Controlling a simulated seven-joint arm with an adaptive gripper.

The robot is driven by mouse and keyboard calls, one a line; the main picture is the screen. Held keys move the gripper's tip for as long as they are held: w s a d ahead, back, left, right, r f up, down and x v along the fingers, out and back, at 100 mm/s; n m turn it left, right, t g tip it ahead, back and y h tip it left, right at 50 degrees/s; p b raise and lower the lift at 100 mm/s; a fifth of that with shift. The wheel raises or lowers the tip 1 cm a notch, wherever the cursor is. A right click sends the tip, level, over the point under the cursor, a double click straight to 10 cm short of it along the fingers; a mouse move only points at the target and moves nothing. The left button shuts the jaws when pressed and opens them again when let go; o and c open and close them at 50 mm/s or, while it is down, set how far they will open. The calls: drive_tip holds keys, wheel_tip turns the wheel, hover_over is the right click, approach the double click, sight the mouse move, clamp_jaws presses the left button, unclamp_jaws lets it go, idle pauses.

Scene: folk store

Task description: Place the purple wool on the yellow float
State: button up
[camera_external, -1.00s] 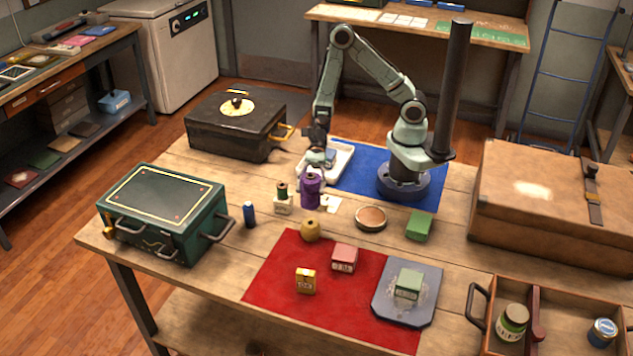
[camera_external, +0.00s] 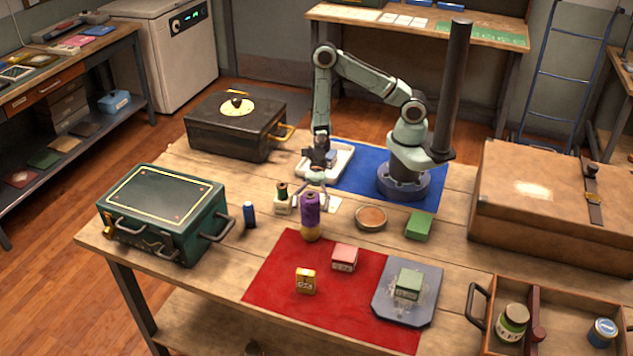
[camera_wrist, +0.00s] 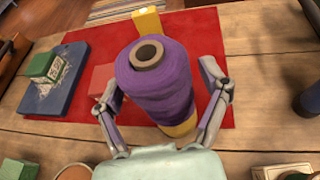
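The purple wool (camera_external: 310,208) is an upright spool with a hollow core. It stands on top of the yellow float (camera_external: 310,235), a small round yellow piece by the red cloth's back left edge. In the wrist view, the wool (camera_wrist: 155,85) fills the middle, and a bit of the yellow float (camera_wrist: 181,128) shows beneath it. My gripper (camera_external: 311,191) is behind the wool in the external view. Its fingers are on both sides of the wool, spread wider than it and looking apart from it in the wrist view (camera_wrist: 160,82).
A pink box (camera_external: 344,257), a yellow box (camera_external: 305,281) and a grey slab (camera_external: 382,302) bearing a green box are on the red cloth (camera_external: 275,270).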

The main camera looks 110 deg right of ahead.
drive_tip(key=shift+r, duration=0.1)
drive_tip(key=shift+s+d+r, duration=0.1)
drive_tip(key=shift+d+r, duration=0.05)
drive_tip(key=shift+d, duration=0.15)
drive_tip(key=v, duration=1.1)
drive_tip(key=s+r+n+g+h, duration=0.4)
drive_tip(key=s+n, duration=0.4)
drive_tip(key=n, duration=0.5)
drive_tip(key=s+a+r+n+g+h, duration=0.1)
drive_tip(key=s+r+n+g+h, duration=0.2)
drive_tip(key=s+r+n+h, duration=0.3)
drive_tip(key=s+n, duration=0.3)
drive_tip(key=n, duration=0.4)
drive_tip(key=shift+s+a+r+g, duration=0.2)
drive_tip(key=shift+s+g, duration=0.05)
drive_tip(key=shift+g, duration=0.15)
